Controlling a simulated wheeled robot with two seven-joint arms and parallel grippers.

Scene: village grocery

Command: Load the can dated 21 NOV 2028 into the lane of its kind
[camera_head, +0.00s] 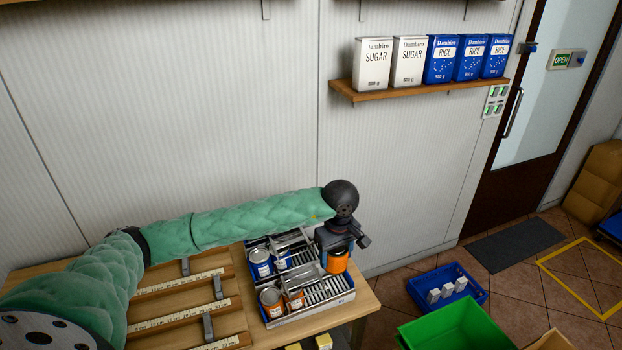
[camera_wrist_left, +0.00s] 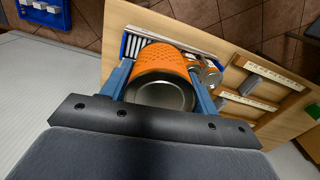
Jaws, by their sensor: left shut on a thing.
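My left gripper (camera_head: 337,246) is shut on an orange can (camera_head: 337,264), held up at the right side of the can rack. In the left wrist view the can (camera_wrist_left: 160,66) lies between the two fingers, its bare metal end toward the camera. No date can be read on it. The blue and grey rack (camera_head: 318,312) stands on the table, with rollers in its lanes. Blue-and-white cans (camera_head: 260,264) stand in its back left part. My right gripper is not in view.
Wooden label strips (camera_head: 178,287) with grey dividers lie on the table left of the rack. A wall shelf (camera_head: 420,88) holds sugar and rice packs. A blue crate (camera_head: 472,291) and a green crate (camera_head: 455,332) are to the right, beyond the table.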

